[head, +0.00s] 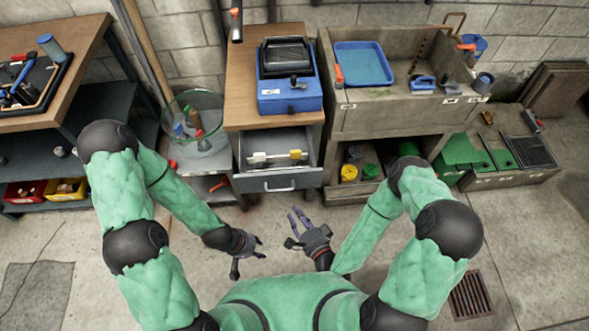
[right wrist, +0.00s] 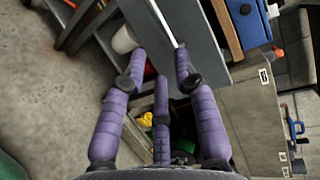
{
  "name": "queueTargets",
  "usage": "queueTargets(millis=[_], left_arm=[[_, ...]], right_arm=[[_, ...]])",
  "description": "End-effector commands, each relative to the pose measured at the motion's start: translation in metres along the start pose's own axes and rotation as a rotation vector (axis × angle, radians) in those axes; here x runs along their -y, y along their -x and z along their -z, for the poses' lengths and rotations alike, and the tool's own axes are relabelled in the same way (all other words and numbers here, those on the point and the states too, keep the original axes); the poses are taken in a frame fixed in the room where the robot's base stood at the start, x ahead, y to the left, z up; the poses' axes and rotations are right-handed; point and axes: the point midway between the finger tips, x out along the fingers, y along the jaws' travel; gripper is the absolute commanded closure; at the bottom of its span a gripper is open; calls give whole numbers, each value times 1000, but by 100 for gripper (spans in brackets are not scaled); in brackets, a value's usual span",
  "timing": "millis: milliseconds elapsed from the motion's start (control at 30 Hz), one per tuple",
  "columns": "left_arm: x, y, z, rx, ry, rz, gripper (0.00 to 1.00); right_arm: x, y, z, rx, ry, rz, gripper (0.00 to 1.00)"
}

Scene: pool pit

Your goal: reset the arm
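Both of my arms are bent in front of my body, with the hands near each other over the floor. My left gripper (head: 248,260) is the lower one; its dark fingers are spread and hold nothing. My right gripper (head: 293,227) is just to the right and a little higher in the picture, close to the front of the open drawer (head: 279,182). In the right wrist view its purple fingers (right wrist: 158,72) stand apart with nothing between them. I cannot tell whether its fingers are clear of the drawer front.
The drawer under the wooden counter (head: 239,88) is pulled out and holds white and yellow items (head: 277,157). A glass bin (head: 197,127) stands left of it. The stone sink unit (head: 397,110) is at right, the workbench (head: 70,60) at left. Bare floor (head: 520,240) lies at right.

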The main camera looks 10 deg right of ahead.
Motion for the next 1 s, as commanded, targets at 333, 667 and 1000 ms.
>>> queueTargets(millis=[333, 667, 1000], left_arm=[[0, 1, 0, 0, 0, 0, 60], [-2, 5, 0, 0, 0, 0, 60], [-3, 9, 0, 0, 0, 0, 60]], right_arm=[[-6, -5, 3, 12, 47, -46, 70], [-59, -16, 28, 190, 435, -482, 70], [-83, 39, 34, 548, 679, -888, 70]])
